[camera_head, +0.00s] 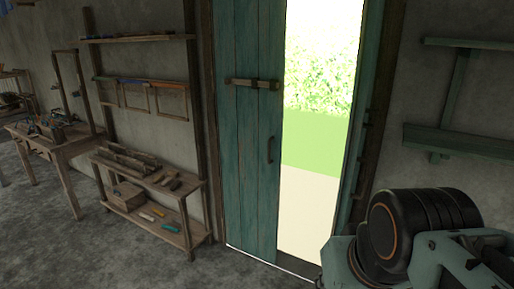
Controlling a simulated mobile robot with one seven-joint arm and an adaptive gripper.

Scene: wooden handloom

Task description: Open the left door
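The left door (239,150) is a tall teal plank door in the middle of the view. It appears shut in its side of the doorway. A dark pull handle (271,149) is on its right part. A wooden bar (251,83) lies across it higher up, its end reaching the door's right edge. The right half of the doorway is open to bright daylight and greenery. Part of my arm shows at the lower right, apart from the door in the picture. My gripper is not in view.
A teal edge (352,140), possibly the other door leaf, borders the opening's right. A wooden shelf unit (150,199) stands left of the door, with a workbench (55,145) farther left. A teal wall shelf (459,141) hangs at right. Grey floor before the door looks clear.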

